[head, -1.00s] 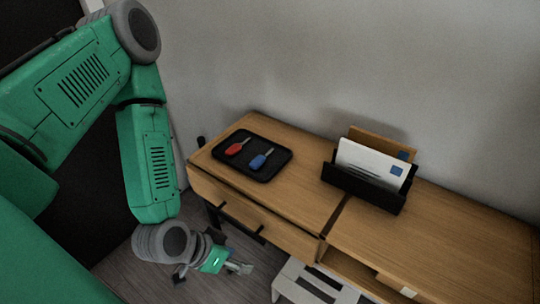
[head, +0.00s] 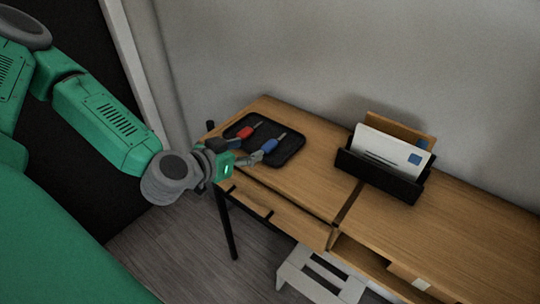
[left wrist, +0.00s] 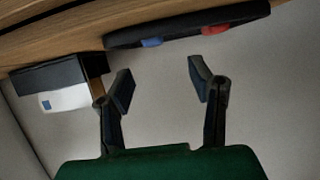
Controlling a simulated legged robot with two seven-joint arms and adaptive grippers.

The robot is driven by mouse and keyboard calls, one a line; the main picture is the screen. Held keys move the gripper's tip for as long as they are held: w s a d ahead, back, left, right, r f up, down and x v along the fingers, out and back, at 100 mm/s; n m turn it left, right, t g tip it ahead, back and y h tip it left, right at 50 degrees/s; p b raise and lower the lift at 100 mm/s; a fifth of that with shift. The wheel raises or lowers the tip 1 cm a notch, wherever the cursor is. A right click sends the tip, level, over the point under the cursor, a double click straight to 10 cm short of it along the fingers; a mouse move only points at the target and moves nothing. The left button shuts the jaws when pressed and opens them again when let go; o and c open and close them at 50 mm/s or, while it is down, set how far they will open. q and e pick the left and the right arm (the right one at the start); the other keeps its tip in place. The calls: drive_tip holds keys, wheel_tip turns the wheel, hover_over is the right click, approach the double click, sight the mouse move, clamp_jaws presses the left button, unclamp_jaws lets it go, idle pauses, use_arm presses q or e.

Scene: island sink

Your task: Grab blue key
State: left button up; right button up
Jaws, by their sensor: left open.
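The blue key (head: 269,145) lies on a black tray (head: 290,152) on the wooden table, to the right of the red key (head: 247,131). My left gripper (head: 256,158) is at the tray's front left edge, close to the blue key. In the left wrist view the open, empty fingers (left wrist: 160,85) point toward the table edge. There the blue key (left wrist: 152,42) shows just above and between the fingers, and the red key (left wrist: 215,30) is beyond the right finger. I cannot tell whether the gripper touches the tray. My right gripper is not in view.
A black letter holder (head: 378,178) with envelopes (head: 395,150) stands on the table to the right of the tray; it also shows in the left wrist view (left wrist: 62,75). The wooden tabletop (head: 310,180) between tray and holder is clear. A grey wall stands behind.

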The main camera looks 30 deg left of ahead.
sight(269, 145)
use_arm(q)
drive_tip(key=x, duration=0.3)
drive_tip(key=shift+w+a+f+b, duration=0.15)
drive_tip(key=shift+w+b, duration=0.05)
drive_tip(key=shift+b, duration=0.1)
drive_tip(key=shift+w+d, duration=0.4)
drive_tip(key=shift+d, duration=0.15)
drive_tip(key=x, duration=0.2)
drive_tip(key=b+x, duration=0.1)
drive_tip(key=x, duration=0.1)
drive_tip(key=shift+w+d+f, duration=0.15)
drive_tip(key=shift+w+f, duration=0.05)
drive_tip(key=shift+f, duration=0.15)
drive_tip(key=shift+w, duration=0.1)
drive_tip(key=shift+a, duration=0.35)
drive_tip(key=shift+d, duration=0.2)
clamp_jaws()
drive_tip(key=shift+d, duration=0.15)
